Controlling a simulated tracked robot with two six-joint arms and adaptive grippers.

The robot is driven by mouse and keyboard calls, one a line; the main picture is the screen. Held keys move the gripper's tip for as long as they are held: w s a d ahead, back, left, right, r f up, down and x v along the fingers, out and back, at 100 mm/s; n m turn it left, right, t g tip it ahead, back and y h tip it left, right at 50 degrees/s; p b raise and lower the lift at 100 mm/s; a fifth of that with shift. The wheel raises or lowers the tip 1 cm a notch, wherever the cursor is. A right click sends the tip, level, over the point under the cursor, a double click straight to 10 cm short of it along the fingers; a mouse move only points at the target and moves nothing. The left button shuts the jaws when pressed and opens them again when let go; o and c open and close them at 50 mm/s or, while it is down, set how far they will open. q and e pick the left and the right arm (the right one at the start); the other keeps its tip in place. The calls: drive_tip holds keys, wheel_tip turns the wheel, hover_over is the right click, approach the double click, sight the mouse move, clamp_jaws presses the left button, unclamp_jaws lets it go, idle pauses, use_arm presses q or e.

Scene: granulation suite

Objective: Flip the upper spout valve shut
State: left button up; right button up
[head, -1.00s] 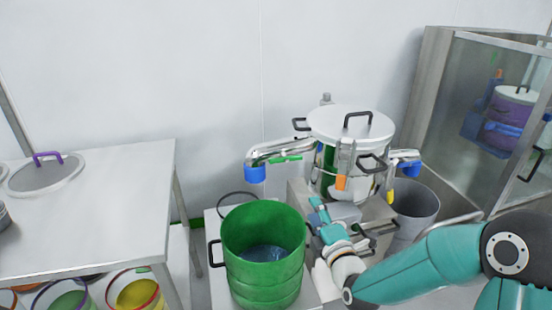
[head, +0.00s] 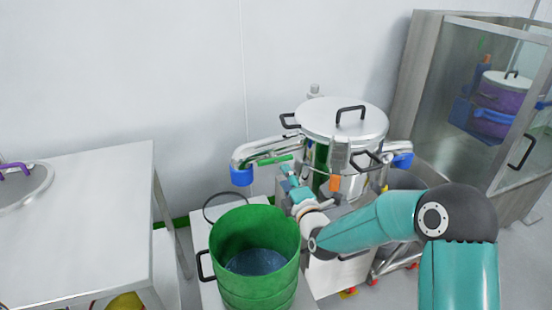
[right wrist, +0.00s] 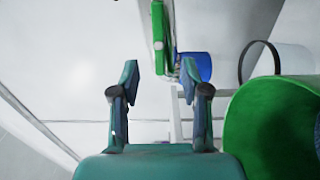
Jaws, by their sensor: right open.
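The steel vessel (head: 342,120) with a pale lid has a pipe spout (head: 262,146) at its left, ending in a blue cap (head: 241,176). A green lever (head: 274,160) lies along this spout; I take it as the upper spout valve. In the right wrist view the lever (right wrist: 158,28) is a long green bar ahead of my fingers, roughly lined up with the gap. My right gripper (head: 290,183) is open just below the lever in the head view, its fingers (right wrist: 159,72) apart with nothing between them. Contact with the lever does not show. My left gripper is out of view.
A green open bucket (head: 255,215) with dark contents stands just below the spout, close to my right arm. A second spout with a blue end (head: 401,160) is on the vessel's right. A white table (head: 90,225) is at left, a glass cabinet (head: 455,75) at right.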

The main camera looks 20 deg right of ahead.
sight(276, 162)
drive_tip(key=w+p, duration=0.1)
drive_tip(key=w, duration=0.8)
drive_tip(key=shift+a, duration=0.2)
